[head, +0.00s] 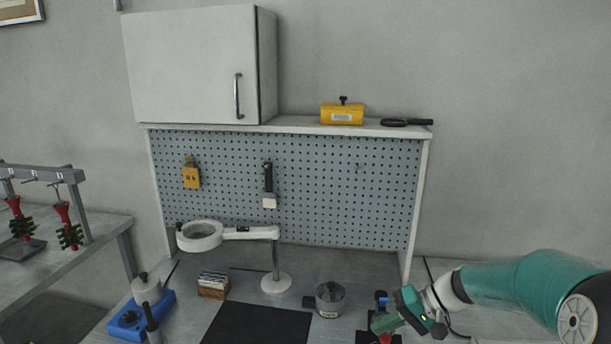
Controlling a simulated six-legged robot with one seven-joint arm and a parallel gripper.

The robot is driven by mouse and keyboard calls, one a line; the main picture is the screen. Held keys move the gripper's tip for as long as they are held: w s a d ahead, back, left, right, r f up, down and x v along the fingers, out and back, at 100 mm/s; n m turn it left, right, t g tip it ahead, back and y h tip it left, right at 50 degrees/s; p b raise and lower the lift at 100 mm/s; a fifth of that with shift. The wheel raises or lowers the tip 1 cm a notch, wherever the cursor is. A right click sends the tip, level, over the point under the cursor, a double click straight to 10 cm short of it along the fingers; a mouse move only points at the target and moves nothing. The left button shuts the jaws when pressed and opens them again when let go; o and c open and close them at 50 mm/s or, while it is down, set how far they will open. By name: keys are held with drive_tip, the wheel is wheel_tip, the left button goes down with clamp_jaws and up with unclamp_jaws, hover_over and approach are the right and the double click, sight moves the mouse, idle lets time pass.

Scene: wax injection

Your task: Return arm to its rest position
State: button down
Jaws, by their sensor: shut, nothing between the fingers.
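My teal arm (525,285) reaches in from the right edge, low in the head view, over the right part of the workbench. My gripper (384,322) is at its left end, pointing left and down, shut with nothing held. It is small, and red and blue parts around its tip are hard to tell apart from things on the bench behind it. The gripper is to the right of a grey metal cup (330,299), apart from it.
A magnifier lamp (201,237) stands on the bench near a card holder (213,285), a black mat (256,325) and a blue device (140,316). Behind are a pegboard (320,190), a shelf (300,125) and a white cabinet (190,65). Red-green wax trees hang at left.

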drive_tip(key=s+a+r+t+h, duration=0.1)
drive_tip(key=s+r+h, duration=0.4)
drive_tip(key=s, duration=0.6)
drive_tip(key=s+a+r+t+h, duration=0.1)
drive_tip(key=s+r+t+h, duration=0.2)
drive_tip(key=s, duration=0.9)
drive_tip(key=shift+r+h, duration=1.1)
drive_tip(key=shift+r, duration=0.15)
